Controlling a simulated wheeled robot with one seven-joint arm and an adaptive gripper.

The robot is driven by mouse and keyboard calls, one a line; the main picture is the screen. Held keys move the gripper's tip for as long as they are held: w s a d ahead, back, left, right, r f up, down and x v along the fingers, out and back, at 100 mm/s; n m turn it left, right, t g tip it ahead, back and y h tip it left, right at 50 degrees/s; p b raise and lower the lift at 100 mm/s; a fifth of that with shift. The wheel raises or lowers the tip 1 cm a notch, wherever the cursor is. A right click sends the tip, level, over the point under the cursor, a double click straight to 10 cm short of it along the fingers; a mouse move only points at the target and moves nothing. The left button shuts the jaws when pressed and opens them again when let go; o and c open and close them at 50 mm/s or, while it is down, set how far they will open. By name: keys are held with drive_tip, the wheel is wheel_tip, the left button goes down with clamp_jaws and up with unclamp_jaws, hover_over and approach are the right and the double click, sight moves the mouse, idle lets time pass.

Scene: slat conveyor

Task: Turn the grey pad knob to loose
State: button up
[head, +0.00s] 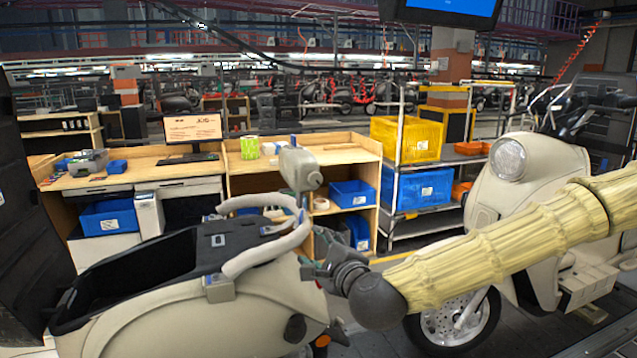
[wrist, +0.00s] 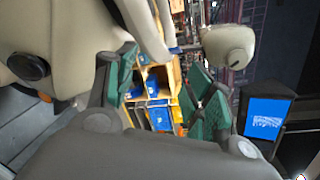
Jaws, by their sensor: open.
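A grey pad (head: 298,168) stands above the cream scooter tail, by the pale curved bars (head: 268,240). A rounded knob-like part (head: 315,180) sits on its right side. In the wrist view the grey pad (wrist: 228,45) shows at upper right, with a small dark mark on its knob-like end (wrist: 237,58); I cannot tell how the knob is set. My gripper (head: 314,270) is below the pad, close to the scooter's right side and apart from the knob. In the wrist view its green-padded fingers (wrist: 165,88) are spread, with nothing between them.
The cream scooter body (head: 215,318) with its open black seat well (head: 170,262) is at left. Another cream scooter (head: 520,215) stands at right, behind my arm. A wooden bench (head: 250,172) and a rack with yellow (head: 406,138) and blue bins (head: 420,190) stand behind.

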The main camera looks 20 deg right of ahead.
sight(316, 180)
drive_tip(key=d+r+m+t+h+p, duration=0.1)
drive_tip(key=d+r+m+t+p, duration=0.15)
drive_tip(key=r, duration=0.85)
drive_tip(key=shift+m+g, duration=0.35)
drive_tip(key=shift+m, duration=0.1)
drive_tip(key=w+p, duration=0.1)
drive_tip(key=w, duration=0.4)
drive_tip(key=w+p, duration=0.2)
drive_tip(key=w, duration=0.3)
drive_tip(key=shift+w+d+r, duration=0.1)
drive_tip(key=shift+w+d, duration=0.05)
drive_tip(key=shift+d, duration=0.05)
drive_tip(key=c, duration=1)
drive_tip(key=shift+c, duration=0.2)
